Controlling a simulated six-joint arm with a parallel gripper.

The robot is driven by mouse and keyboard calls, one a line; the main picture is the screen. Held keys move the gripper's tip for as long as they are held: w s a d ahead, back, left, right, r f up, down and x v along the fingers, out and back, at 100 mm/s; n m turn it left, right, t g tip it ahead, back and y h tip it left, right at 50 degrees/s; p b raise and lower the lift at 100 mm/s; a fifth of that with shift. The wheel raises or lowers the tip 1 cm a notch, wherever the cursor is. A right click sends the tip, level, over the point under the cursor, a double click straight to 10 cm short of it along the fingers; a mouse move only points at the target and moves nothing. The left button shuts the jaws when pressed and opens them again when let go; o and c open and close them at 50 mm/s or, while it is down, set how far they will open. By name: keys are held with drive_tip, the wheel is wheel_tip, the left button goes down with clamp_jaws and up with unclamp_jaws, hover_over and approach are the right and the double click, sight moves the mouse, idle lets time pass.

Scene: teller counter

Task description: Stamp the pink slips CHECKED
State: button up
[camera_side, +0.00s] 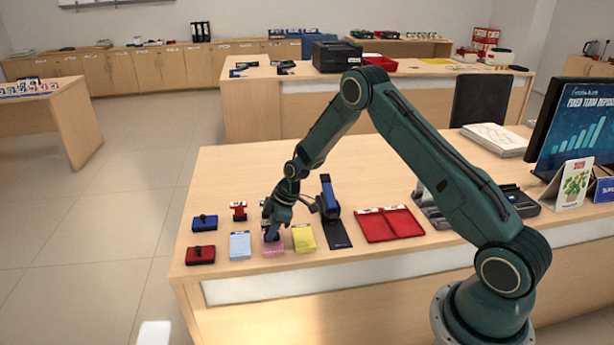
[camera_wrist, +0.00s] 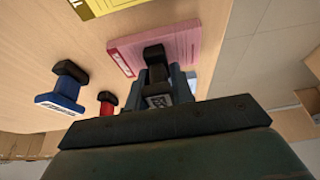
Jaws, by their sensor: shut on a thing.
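My gripper (camera_side: 272,228) is low over the pink slips (camera_side: 275,247) at the front of the counter. In the wrist view my gripper (camera_wrist: 168,84) is shut on a dark stamp (camera_wrist: 154,54) with a black handle and a pale label whose wording I cannot read. The stamp overlaps the pink slips (camera_wrist: 185,48) in that view; I cannot tell whether its face touches the paper. My gripper hides much of the held stamp and part of the slips in the side view. A blue stamp (camera_wrist: 62,95) and a red stamp (camera_wrist: 107,102) stand apart from my gripper.
Blue slips (camera_side: 240,246) and yellow slips (camera_side: 304,239) flank the pink slips closely. A red pad (camera_side: 200,256) and a blue pad (camera_side: 205,224) lie left. A red tray (camera_side: 390,226) lies right, with a monitor (camera_side: 575,135) beyond. The counter behind the slips has clear room.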

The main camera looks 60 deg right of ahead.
idle(0.3)
drive_tip(key=shift+r, duration=3)
